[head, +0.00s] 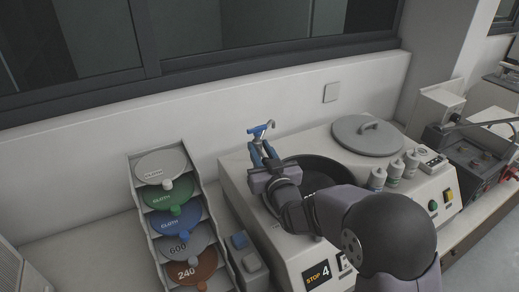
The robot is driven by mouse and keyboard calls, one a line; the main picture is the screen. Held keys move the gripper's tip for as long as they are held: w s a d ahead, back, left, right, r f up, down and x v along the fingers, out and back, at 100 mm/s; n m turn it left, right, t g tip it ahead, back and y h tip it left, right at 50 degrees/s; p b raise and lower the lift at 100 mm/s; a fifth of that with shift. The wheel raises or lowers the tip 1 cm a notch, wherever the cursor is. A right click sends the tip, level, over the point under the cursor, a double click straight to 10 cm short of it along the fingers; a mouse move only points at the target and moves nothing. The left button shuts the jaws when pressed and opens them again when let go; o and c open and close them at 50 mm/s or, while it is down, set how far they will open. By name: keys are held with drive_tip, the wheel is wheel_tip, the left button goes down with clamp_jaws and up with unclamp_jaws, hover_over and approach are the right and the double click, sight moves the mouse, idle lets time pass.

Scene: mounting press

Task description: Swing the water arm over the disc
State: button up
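The water arm (262,129), a blue tap-like piece with a short curved grey spout, stands at the back left corner of the grinding machine. My gripper (262,149) is right below and in front of its blue head, with two bluish fingers pointing up toward it. Whether the fingers are closed on its post or only beside it cannot be told. The dark round bowl (323,168) lies to the right of my gripper, largely hidden behind my arm. The disc inside it cannot be made out clearly. The spout end is outside the visible part of the bowl.
A round grey lid (367,134) rests on the machine's back right. Several small bottles (394,170) stand right of the bowl. A rack (137,205) of coloured discs stands at left, with small blocks (240,240) between. The wall (90,190) is close behind.

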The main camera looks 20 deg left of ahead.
clamp_jaws()
drive_tip(key=shift+a, duration=0.1)
drive_tip(key=shift+s+a+m+t+h+b, duration=0.2)
drive_tip(key=shift+m+t+h+b, duration=0.35)
drive_tip(key=shift+h+b, duration=0.35)
drive_tip(key=m+h+p, duration=0.1)
drive_tip(key=m+h, duration=0.2)
drive_tip(key=h, duration=0.1)
drive_tip(key=a+m+t+h+p, duration=0.1)
drive_tip(key=m+h, duration=0.2)
drive_tip(key=h, duration=0.2)
drive_tip(key=m+h+p, duration=0.1)
drive_tip(key=m+h, duration=0.2)
drive_tip(key=h, duration=0.1)
drive_tip(key=shift+a+r+t+h, duration=0.1)
drive_tip(key=shift+a+t+h, duration=0.15)
drive_tip(key=shift+a+h, duration=0.05)
drive_tip(key=shift+r+m+h, duration=0.1)
drive_tip(key=shift+m+h, duration=0.25)
drive_tip(key=shift+h, duration=0.25)
drive_tip(key=shift+o, duration=1.9)
unclamp_jaws()
drive_tip(key=shift+o, duration=0.8)
